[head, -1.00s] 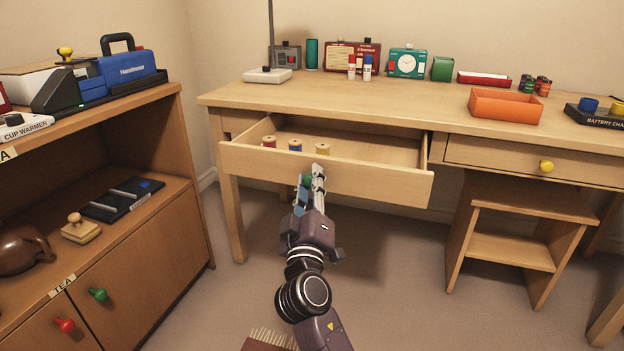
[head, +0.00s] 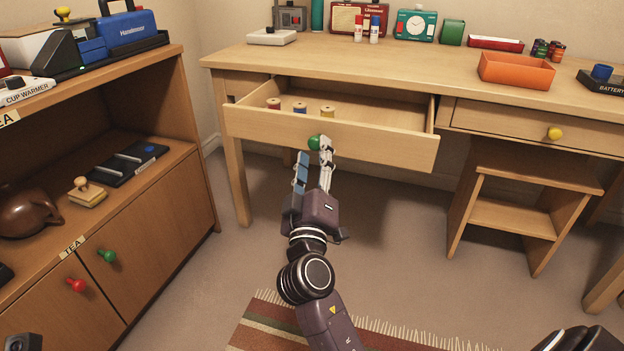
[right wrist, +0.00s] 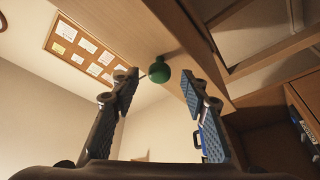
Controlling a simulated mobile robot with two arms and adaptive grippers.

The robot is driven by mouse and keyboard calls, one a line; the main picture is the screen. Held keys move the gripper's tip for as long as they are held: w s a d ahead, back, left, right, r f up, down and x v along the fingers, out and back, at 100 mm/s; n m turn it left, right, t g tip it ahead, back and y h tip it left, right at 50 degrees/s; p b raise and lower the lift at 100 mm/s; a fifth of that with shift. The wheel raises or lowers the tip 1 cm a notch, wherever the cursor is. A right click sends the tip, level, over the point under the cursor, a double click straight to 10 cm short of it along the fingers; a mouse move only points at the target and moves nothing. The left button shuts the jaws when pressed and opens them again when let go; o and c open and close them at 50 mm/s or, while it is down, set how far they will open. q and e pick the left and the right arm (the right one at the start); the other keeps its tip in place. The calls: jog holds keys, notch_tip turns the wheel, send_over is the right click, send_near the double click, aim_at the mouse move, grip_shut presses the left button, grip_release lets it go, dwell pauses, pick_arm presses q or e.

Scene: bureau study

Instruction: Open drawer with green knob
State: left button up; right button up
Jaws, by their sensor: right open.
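The drawer (head: 375,147) under the left part of the desk stands pulled well out, its inside showing. Its green knob (head: 314,142) is on the middle of the front; it also shows in the right wrist view (right wrist: 159,72). My right gripper (head: 315,158) is open, its fingers pointing at the knob from the front. In the right wrist view the knob sits in the gap at the fingertips, with space on both sides. My left gripper is not in view.
Several thread spools (head: 300,107) stand inside the drawer. A closed drawer with a yellow knob (head: 554,133) is at right, above a wooden step stool (head: 510,218). A cabinet (head: 150,225) with another green knob (head: 110,256) and a red knob (head: 76,285) stands at left. A striped rug lies below.

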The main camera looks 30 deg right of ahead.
jog(key=v, duration=0.8)
jog(key=shift+s, duration=0.2)
jog(key=shift+a, duration=0.1)
